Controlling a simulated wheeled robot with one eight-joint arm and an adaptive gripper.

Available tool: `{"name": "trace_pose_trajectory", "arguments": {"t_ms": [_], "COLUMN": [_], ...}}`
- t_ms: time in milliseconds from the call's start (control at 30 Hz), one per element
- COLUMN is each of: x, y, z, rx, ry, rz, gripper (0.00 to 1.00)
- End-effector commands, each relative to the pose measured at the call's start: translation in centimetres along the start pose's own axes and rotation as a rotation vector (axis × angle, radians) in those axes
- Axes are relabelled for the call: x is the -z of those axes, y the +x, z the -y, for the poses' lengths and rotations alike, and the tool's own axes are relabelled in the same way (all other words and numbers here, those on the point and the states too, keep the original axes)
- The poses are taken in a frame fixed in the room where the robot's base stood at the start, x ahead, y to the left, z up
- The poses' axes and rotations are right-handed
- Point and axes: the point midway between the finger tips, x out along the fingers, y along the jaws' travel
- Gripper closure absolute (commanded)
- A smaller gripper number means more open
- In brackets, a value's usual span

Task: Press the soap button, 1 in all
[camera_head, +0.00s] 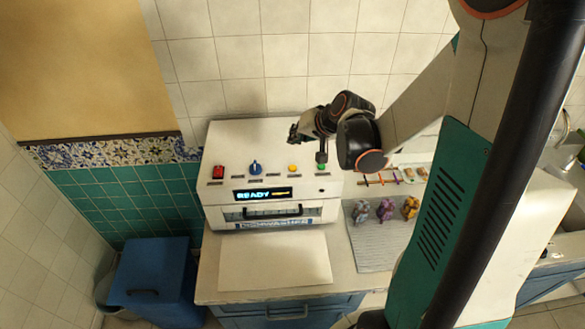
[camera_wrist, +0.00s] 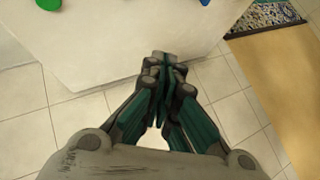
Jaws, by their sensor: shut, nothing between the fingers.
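A white dishwasher (camera_head: 262,136) stands against the tiled wall, with its display reading READY. Its sloped top carries a red switch (camera_head: 218,172), a blue knob (camera_head: 255,168), a yellow button (camera_head: 293,168) and a green button (camera_head: 321,167). The small labels are unreadable, so I cannot tell which button is soap. My gripper (camera_head: 293,133) is shut and empty, behind and above the button row in the head view. In the wrist view, my gripper (camera_wrist: 163,62) shows its fingers together. The green button (camera_wrist: 48,4) and blue knob (camera_wrist: 205,2) show only at the top edge there.
Several small figures (camera_head: 385,210) stand on a ribbed mat (camera_head: 372,255) to the right. A blue bin (camera_head: 158,280) stands at the lower left. The white board (camera_head: 275,262) before the dishwasher is clear. The wall (camera_head: 240,60) is close behind my gripper.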

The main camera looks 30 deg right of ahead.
Motion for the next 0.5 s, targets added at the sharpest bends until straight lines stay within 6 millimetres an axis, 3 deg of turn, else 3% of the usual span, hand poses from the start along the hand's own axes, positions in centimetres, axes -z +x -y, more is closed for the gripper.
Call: {"name": "trace_pose_trajectory", "arguments": {"t_ms": [500], "x": [-3.5], "y": [4.8], "z": [-3.5], "rx": [0.000], "ry": [0.000], "rz": [0.000], "gripper": [1.00]}}
